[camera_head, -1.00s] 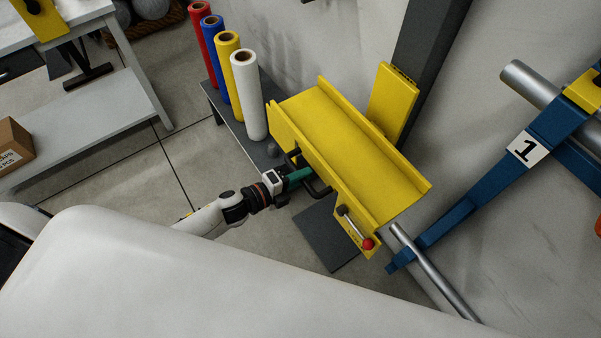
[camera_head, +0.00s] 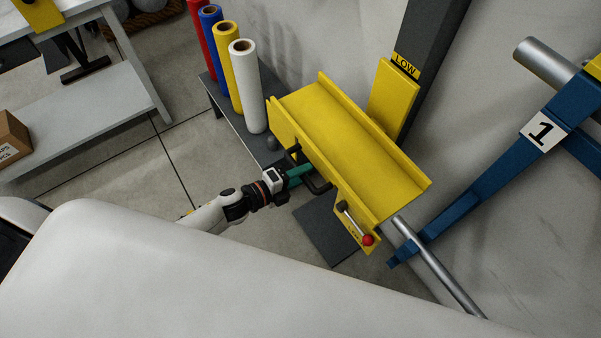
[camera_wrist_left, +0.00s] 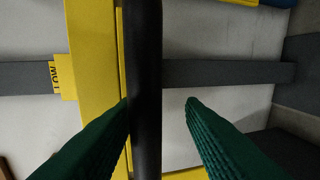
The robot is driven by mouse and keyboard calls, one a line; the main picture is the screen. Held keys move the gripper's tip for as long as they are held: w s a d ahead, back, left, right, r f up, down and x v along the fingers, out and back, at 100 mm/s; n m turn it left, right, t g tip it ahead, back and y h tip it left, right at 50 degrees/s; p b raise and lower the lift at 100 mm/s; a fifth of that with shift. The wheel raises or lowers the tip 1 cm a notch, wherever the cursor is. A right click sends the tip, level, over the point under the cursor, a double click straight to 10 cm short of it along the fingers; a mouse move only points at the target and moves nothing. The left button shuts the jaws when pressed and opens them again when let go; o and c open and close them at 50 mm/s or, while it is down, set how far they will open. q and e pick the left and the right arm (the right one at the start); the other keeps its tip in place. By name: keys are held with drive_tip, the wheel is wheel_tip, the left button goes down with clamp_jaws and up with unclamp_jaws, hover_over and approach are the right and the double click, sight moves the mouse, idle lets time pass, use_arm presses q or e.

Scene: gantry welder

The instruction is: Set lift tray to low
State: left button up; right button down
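The yellow lift tray (camera_head: 345,135) is a channel on a dark column (camera_head: 432,35). A yellow LOW label (camera_head: 405,66) shows on the column just above the tray's yellow back plate (camera_head: 393,98); the wrist view shows a LOW label (camera_wrist_left: 62,80) too. A black handle bar (camera_head: 318,187) is on the tray's near side. My left gripper (camera_head: 298,174) is at this handle. In the left wrist view, the black bar (camera_wrist_left: 146,90) runs between my green fingers (camera_wrist_left: 158,104). A gap shows between bar and right finger; left finger contact is unclear. My right gripper is not seen.
A lever with a red knob (camera_head: 368,240) is on the tray's near end. Film rolls, including a white one (camera_head: 247,90), stand on a dark low table (camera_head: 262,150) at left. A blue frame marked 1 (camera_head: 500,165) and a metal pipe (camera_head: 440,270) are at right.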

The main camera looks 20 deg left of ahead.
use_arm(q)
drive_tip(key=shift+r, duration=0.1)
drive_tip(key=v, duration=1.2)
drive_tip(key=shift+b, duration=0.35)
drive_tip(key=s+a+f+n+g+y+p, duration=0.1)
drive_tip(key=s+a+f+n+y, duration=0.15)
drive_tip(key=f+n, duration=0.35)
drive_tip(key=s+a+f+n+g+y, duration=0.1)
drive_tip(key=s+a+f+n+y, duration=0.15)
drive_tip(key=f, duration=0.65)
drive_tip(key=s+a+f+n+g+y+p, duration=0.1)
drive_tip(key=s+a+f+n+y, duration=0.15)
drive_tip(key=f+n, duration=0.35)
drive_tip(key=s+d+f+n+g+y, duration=0.1)
drive_tip(key=s+f+n+g, duration=0.3)
drive_tip(key=s, duration=0.6)
drive_tip(key=s+d+f+n+g+y+p, duration=0.1)
drive_tip(key=s+d+f+n+g, duration=0.2)
drive_tip(key=s+f, duration=0.6)
drive_tip(key=shift+s+d+n+g, duration=0.4)
drive_tip(key=shift+s+n+g, duration=0.2)
drive_tip(key=shift+s+n, duration=0.3)
